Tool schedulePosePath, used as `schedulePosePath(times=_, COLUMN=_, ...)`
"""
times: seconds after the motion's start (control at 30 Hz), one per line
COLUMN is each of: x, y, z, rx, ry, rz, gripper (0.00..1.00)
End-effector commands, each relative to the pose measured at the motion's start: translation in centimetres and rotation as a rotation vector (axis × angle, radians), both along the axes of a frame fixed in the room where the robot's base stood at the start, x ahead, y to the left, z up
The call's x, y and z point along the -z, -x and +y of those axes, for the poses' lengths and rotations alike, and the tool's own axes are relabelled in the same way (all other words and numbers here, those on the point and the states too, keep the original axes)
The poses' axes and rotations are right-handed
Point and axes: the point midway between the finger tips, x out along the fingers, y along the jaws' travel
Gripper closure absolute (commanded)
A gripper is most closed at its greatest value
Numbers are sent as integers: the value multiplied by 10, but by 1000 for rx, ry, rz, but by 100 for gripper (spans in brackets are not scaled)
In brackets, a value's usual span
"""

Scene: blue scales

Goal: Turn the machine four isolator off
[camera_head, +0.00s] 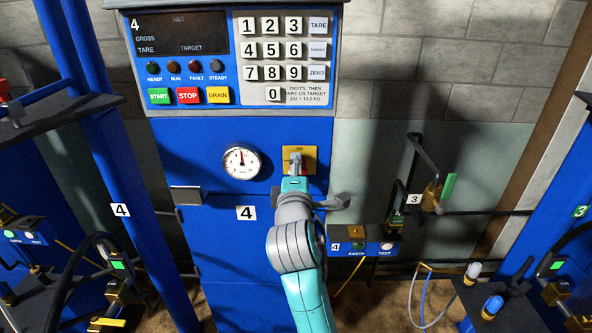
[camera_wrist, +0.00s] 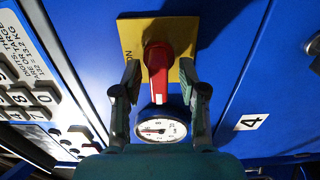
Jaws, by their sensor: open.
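The machine four isolator is a red handle (camera_wrist: 158,72) on a yellow plate (camera_wrist: 130,35) on the blue cabinet. In the wrist view, lettering that looks like ON is on the plate's left edge. In the head view the yellow plate (camera_head: 309,155) shows right of the gauge, with the handle hidden behind my gripper (camera_head: 295,166). In the wrist view my gripper (camera_wrist: 160,92) is open, one finger on either side of the handle. Gaps show beside the handle; I cannot tell whether either finger touches it.
A round gauge (camera_head: 241,162) sits close left of the isolator. Above are the display, the buttons and the keypad (camera_head: 282,60). A dark latch (camera_head: 334,202) sticks out below right. A small box labelled 4 (camera_head: 364,240) and pipes with valves (camera_head: 432,197) stand right.

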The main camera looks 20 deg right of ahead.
Motion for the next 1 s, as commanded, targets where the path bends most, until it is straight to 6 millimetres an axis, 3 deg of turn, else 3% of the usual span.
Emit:
schedulePosePath(times=0.23, x=0, y=16, z=6, rx=-2, ry=-1, rz=-1, gripper=58)
schedulePosePath(times=0.7, x=0, y=98, z=33, rx=-3, ry=-1, rz=0, gripper=58)
schedulePosePath(times=1.0, x=0, y=114, z=37, rx=-1, ry=0, rz=0, gripper=58)
